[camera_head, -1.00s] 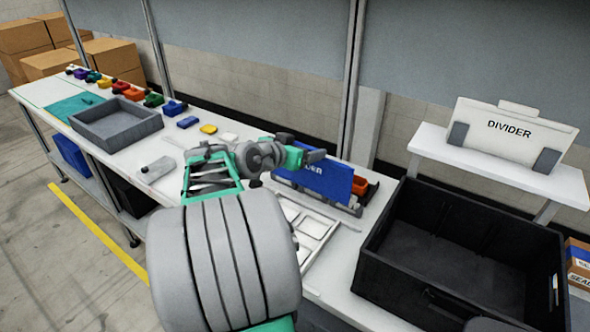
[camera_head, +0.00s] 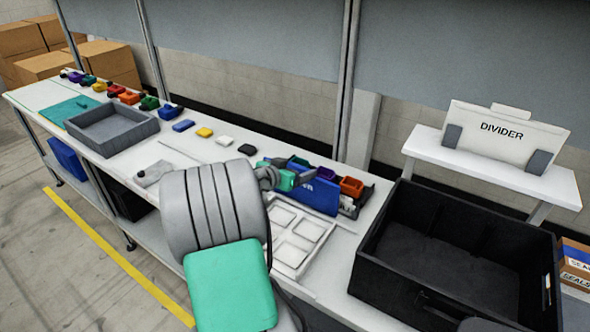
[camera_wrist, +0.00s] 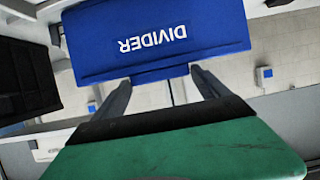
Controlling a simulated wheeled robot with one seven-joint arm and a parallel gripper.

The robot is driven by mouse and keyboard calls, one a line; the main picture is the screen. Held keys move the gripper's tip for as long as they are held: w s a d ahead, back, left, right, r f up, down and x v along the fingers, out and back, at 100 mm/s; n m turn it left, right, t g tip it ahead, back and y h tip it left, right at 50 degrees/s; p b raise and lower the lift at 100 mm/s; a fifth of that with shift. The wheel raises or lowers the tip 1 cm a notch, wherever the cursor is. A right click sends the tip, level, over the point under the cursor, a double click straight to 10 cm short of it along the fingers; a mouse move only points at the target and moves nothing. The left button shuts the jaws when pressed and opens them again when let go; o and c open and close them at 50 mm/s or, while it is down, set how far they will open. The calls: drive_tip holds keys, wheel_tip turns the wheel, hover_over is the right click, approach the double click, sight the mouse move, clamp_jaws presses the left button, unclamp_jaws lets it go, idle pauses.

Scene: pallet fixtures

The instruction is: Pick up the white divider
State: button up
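The white divider (camera_head: 505,135), lettered DIVIDER with a tab on top, stands tilted back between two grey holders on the raised white shelf (camera_head: 500,170) at right. A blue divider (camera_head: 318,196) stands on the bench in front of small bins. My gripper (camera_head: 300,180) is at the blue divider's top edge, well left of the white one. In the wrist view my gripper (camera_wrist: 160,78) has its fingers spread apart, one near each side of the tab of the blue divider (camera_wrist: 155,38). I cannot tell whether they touch it. The white divider is not recognisable there.
An empty black crate (camera_head: 385,285) sits between the blue divider and the raised shelf. A white compartment tray (camera_head: 318,232) lies in front of the blue divider. A grey tray (camera_head: 150,127) and several coloured pieces line the bench's left part.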

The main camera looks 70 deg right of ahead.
drive_tip(key=shift+o, duration=1.3)
drive_tip(key=shift+r, duration=0.15)
